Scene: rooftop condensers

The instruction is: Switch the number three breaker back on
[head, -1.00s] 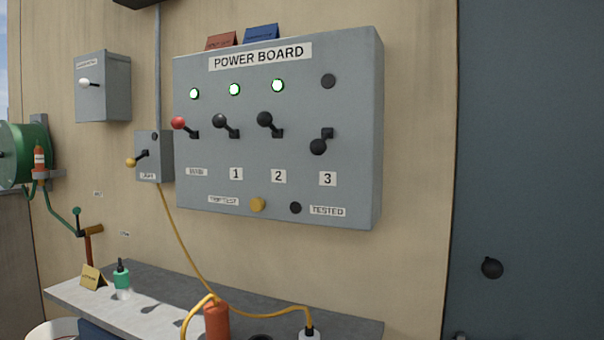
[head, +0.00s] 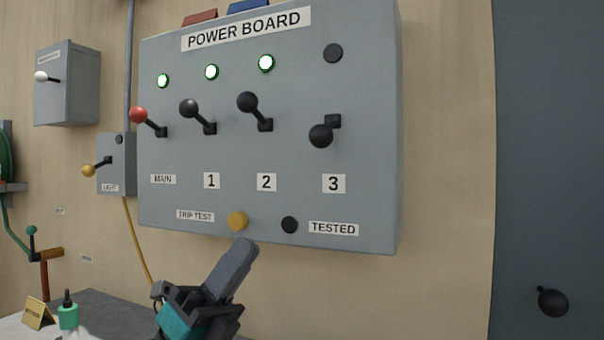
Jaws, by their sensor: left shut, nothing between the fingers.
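The grey power board (head: 370,210) hangs on the wall in the head view. The number three breaker lever (head: 321,135) has a black knob and points down, above its label 3 (head: 333,184). The lamp over it (head: 333,53) is dark. The red main lever (head: 139,115) and the black levers 1 (head: 189,108) and 2 (head: 247,102) point up, with green-ringed lamps lit above them. My left gripper (head: 246,250) is shut and empty, just below the yellow trip test button (head: 238,221). I cannot tell if it touches the board. My right gripper is not in view.
A dark tested lamp (head: 289,225) sits right of the button. A light box (head: 118,165) and another switch box (head: 75,85) are on the left. A door (head: 550,150) is at right.

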